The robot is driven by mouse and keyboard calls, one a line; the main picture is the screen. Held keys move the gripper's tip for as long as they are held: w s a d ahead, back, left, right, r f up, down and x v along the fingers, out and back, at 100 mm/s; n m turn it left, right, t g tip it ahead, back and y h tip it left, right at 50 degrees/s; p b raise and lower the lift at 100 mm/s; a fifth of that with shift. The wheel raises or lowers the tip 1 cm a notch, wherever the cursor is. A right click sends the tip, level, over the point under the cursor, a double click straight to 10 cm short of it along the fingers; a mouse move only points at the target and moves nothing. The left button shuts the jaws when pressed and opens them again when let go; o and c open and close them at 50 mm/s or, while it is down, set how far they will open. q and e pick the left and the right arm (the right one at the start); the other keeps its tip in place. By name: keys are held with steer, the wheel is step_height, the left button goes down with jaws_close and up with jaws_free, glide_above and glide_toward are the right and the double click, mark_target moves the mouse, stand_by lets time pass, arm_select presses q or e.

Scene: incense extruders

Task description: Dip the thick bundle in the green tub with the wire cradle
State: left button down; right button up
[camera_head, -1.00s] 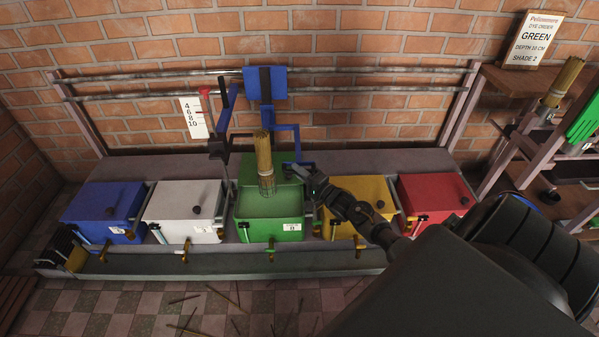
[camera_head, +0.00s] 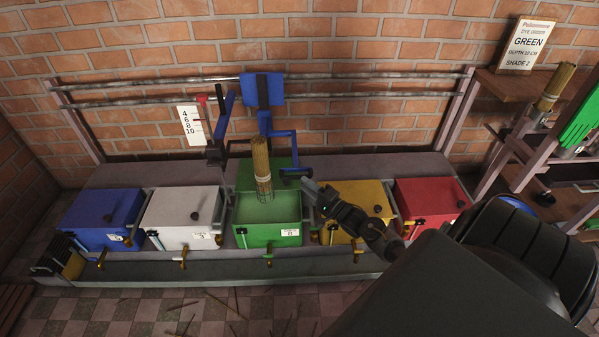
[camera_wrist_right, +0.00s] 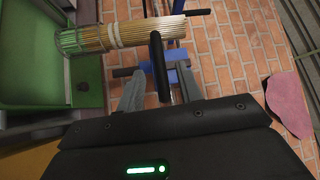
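The thick bundle (camera_head: 261,160) stands upright in the wire cradle (camera_head: 265,190), its lower end at the mouth of the green tub (camera_head: 255,235). Whether it touches the liquid I cannot tell. The cradle is by a blue hanger frame (camera_head: 263,90) on the rails. My right gripper (camera_head: 308,187) is right of the bundle, near a black handle (camera_head: 295,172). In the right wrist view its fingers (camera_wrist_right: 160,95) are apart, with a black bar (camera_wrist_right: 157,60) between or beyond them and gaps on both sides. The bundle in its cradle (camera_wrist_right: 120,37) also shows there. My left gripper is out of view.
Blue (camera_head: 95,220), white (camera_head: 180,215), yellow (camera_head: 358,200) and red (camera_head: 428,200) tubs flank the green one. A depth scale (camera_head: 191,125) hangs at left. A sign (camera_head: 528,45) reads GREEN, depth 10 cm, shade 2. Another bundle (camera_head: 555,85) stands on the right shelf.

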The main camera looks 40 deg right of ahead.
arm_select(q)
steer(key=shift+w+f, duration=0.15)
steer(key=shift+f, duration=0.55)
arm_select(e)
steer(key=s, duration=0.5)
steer(key=shift+s+d+f, duration=0.15)
steer(key=shift+d+f, duration=0.2)
steer(key=shift+d, duration=0.05)
